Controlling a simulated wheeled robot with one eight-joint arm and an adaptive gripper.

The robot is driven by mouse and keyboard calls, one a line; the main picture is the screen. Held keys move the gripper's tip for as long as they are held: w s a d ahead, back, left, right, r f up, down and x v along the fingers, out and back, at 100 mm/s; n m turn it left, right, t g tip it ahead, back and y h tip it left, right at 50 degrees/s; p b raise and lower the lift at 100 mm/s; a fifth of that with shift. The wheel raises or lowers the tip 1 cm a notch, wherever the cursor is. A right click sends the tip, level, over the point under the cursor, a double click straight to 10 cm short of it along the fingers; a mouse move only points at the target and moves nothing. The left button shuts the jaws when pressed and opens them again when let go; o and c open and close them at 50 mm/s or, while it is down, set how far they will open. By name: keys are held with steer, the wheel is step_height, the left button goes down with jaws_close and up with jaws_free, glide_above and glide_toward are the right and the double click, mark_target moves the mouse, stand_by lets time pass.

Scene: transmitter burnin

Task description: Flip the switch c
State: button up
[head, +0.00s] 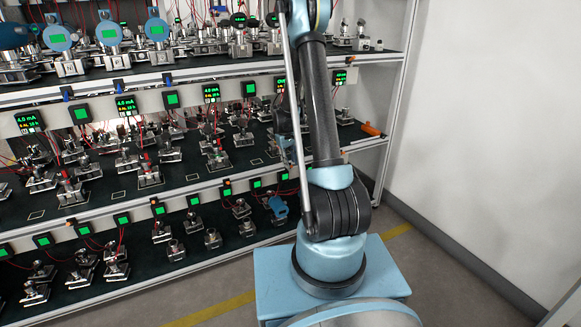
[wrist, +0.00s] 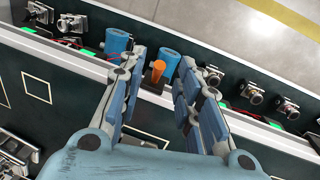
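In the wrist view, an orange switch (wrist: 156,71) on a small dark mount stands at the shelf rail (wrist: 75,64). My gripper (wrist: 163,57) is open, its two fingers spread, with the switch showing in the gap between them, closer to the left finger. The switch does not appear gripped; I cannot tell whether a finger touches it. No letter is readable, so I cannot tell whether it is switch c.
Blue cylindrical devices (wrist: 117,40) stand just beyond the rail, close to my fingertips. Metal fittings (wrist: 251,92) sit on the lower shelf. The rack (head: 230,70) holds several instruments with red wires and green displays. A bare wall (head: 490,120) is at right.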

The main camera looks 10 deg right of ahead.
steer(key=shift+d+f, duration=0.2)
steer(key=shift+f, duration=1)
jaws_close()
